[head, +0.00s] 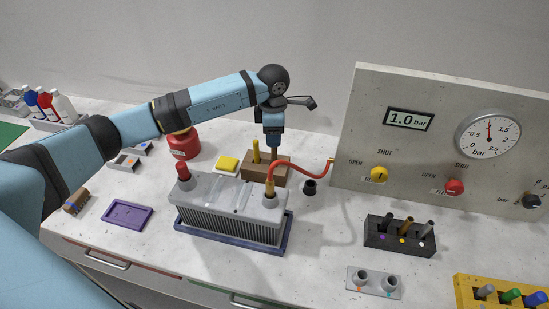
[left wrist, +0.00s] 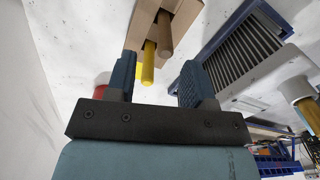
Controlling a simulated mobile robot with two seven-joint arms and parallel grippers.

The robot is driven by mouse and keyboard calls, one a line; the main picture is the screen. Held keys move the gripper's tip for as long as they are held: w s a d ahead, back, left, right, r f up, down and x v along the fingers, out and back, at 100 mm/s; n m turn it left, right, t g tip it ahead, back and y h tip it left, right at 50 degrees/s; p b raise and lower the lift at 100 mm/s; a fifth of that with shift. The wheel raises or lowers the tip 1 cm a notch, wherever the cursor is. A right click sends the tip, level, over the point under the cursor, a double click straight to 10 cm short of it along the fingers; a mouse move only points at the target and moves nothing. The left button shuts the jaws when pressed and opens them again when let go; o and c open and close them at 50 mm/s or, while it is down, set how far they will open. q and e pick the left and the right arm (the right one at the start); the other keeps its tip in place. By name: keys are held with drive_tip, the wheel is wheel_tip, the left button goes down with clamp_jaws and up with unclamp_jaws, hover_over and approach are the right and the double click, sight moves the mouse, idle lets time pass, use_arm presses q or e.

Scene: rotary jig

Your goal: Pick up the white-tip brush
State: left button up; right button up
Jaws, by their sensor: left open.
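A wooden block (head: 282,171) stands behind the grey finned unit. It holds a yellow handle (head: 256,151) and a brown handle (head: 274,156), both upright. The tips are hidden in the block, so I cannot tell which is white. My left gripper (head: 272,147) points down right over the brown handle. In the left wrist view the open left gripper (left wrist: 158,66) has its fingers on either side of the yellow handle (left wrist: 148,62) and the brown handle (left wrist: 165,35), with the wooden block (left wrist: 183,12) beyond. My right gripper is not in view.
A yellow sponge (head: 228,163) and red can (head: 184,145) are to the left. A gauge panel (head: 440,150) rises at right, with a dark rack (head: 400,238) before it.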

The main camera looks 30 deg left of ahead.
sight(274, 149)
use_arm(q)
drive_tip(key=shift+s+d+f, duration=0.1)
drive_tip(key=shift+s+f, duration=0.05)
drive_tip(key=shift+f, duration=0.15)
wheel_tip(274, 149, down, 5)
drive_tip(key=shift+d+r+p, duration=0.1)
drive_tip(key=shift+d+p, duration=0.05)
drive_tip(key=shift+p, duration=0.6)
clamp_jaws()
